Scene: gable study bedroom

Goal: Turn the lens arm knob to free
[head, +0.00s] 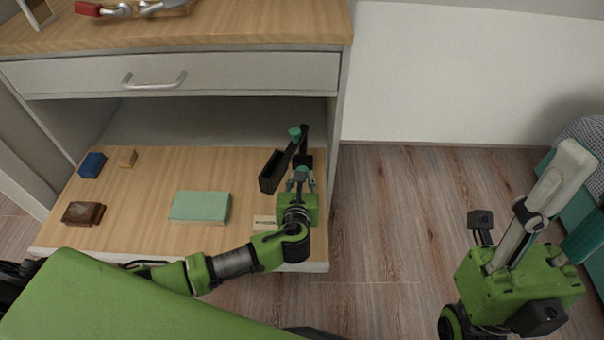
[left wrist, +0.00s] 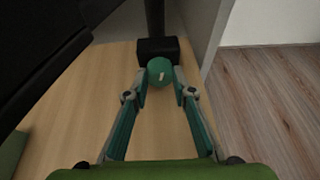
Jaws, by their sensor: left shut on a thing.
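The lens arm stand is a black device (head: 271,172) at the right end of the wooden shelf, with a slim black arm and a teal knob at its top (head: 295,132). A second, round teal knob (left wrist: 160,71) with a short pale mark sits against a black block in the left wrist view. The mark points nearly along the view, slightly tilted. My left gripper (head: 300,180) is shut on this knob, one finger on each side; the fingers partly hide it in the head view. My right gripper (head: 555,185) is at the right, above the floor, away from the stand; its fingertips are unclear.
A green box (head: 200,207), a blue block (head: 92,165), a brown block (head: 84,213) and a small tan block (head: 128,157) lie on the shelf. A small label (head: 265,222) lies near its front edge. A drawer (head: 230,75) overhangs behind. The cabinet's side panel is close right.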

